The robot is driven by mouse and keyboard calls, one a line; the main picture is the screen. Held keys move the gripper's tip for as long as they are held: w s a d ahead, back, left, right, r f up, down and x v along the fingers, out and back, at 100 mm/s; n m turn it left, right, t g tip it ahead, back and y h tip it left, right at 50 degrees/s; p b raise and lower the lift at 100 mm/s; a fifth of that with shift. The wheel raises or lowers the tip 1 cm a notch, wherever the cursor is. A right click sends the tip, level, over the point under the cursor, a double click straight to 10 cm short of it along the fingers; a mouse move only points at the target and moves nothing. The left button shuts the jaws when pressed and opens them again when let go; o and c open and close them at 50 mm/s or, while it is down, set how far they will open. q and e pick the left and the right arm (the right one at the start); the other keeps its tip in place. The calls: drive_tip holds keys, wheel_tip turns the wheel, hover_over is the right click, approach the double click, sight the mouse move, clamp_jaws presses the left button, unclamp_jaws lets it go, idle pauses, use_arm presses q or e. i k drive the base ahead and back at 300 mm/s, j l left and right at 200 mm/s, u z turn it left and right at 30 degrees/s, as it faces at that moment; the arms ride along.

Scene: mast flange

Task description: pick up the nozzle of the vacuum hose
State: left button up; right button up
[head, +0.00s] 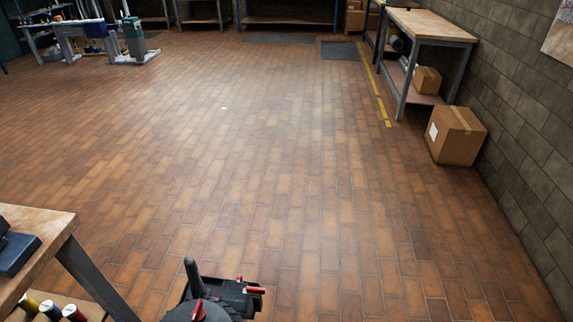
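No vacuum hose or nozzle can be made out clearly in the head view. A black object with red latches or knobs (235,296) stands at the bottom edge, left of the middle, and is cut off by the frame. A dark upright tube-like part (194,278) rises from its left side. I cannot tell whether this is the vacuum or whether the tube belongs to a hose. Neither of my grippers is in view.
A wooden-topped workbench (28,222) is close at the left, with bottles beneath. A cardboard box (456,136) stands on the floor by the right wall, near another bench (432,25). Equipment (133,40) stands at the far left. The brick-tiled floor (270,150) between is clear.

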sight(198, 283)
drive_tip(key=k+u, duration=0.85)
drive_tip(key=i+j, duration=0.05)
